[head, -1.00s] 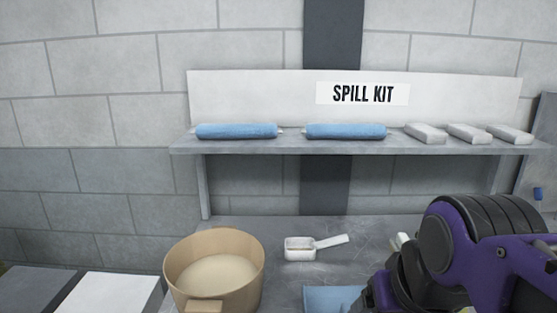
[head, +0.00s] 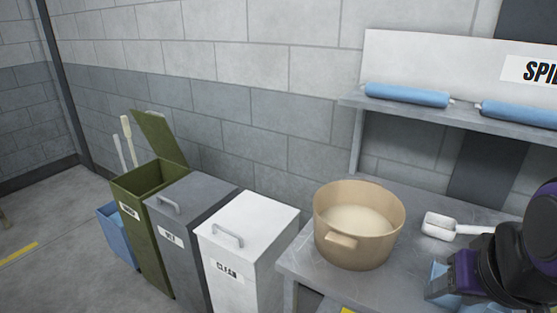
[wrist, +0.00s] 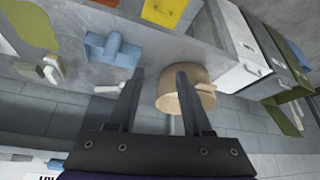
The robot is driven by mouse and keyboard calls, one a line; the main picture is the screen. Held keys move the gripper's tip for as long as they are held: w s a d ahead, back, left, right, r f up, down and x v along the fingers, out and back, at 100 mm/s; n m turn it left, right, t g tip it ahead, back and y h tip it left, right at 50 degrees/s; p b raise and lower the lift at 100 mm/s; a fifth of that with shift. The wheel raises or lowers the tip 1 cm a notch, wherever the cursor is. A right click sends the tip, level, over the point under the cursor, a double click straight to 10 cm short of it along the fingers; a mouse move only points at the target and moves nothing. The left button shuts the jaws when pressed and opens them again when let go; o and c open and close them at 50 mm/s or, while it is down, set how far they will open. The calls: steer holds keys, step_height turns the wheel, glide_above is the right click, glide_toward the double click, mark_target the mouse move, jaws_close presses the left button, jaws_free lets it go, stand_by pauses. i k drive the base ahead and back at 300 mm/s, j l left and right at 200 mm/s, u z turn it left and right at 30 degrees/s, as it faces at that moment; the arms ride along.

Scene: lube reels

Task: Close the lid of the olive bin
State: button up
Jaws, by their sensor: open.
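The olive bin (head: 143,228) stands at the left end of a row of three bins in the head view. Its lid (head: 160,138) is raised and tilted back toward the wall, so the top is open. In the wrist view the olive bin (wrist: 298,65) is at the far right, with its raised lid (wrist: 283,118) below it. My gripper (wrist: 160,78) is open and empty, with its fingers apart above the bench area, well away from the bin. In the head view my arm is at the right edge, and its fingertips are not clear.
A grey bin (head: 185,215) and a white bin (head: 245,228) marked CLEAN, both lidded, stand between the olive bin and the bench. A tan tub (head: 350,250) and a white scoop (head: 450,228) sit on the bench. A blue container (head: 115,237) stands left of the olive bin.

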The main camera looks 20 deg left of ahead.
mark_target(155, 128)
steer(key=l+u, duration=0.1)
steer(key=u, duration=1.6)
steer(key=i+j+z, duration=0.1)
steer(key=j, duration=0.2)
steer(key=i+j, duration=0.2)
steer(key=i+j+z, duration=0.15)
steer(key=j, duration=0.25)
steer(key=z, duration=0.45)
steer(key=i+j+z, duration=0.4)
steer(key=j+z, duration=0.2)
steer(key=j, duration=0.15)
steer(key=i+j+z, duration=0.1)
steer(key=j, duration=0.3)
steer(key=i+j+z, duration=0.1)
steer(key=j, duration=0.3)
steer(key=i+j, duration=0.2)
steer(key=j, duration=0.25)
steer(key=i+j+z, duration=0.15)
steer(key=j, duration=0.25)
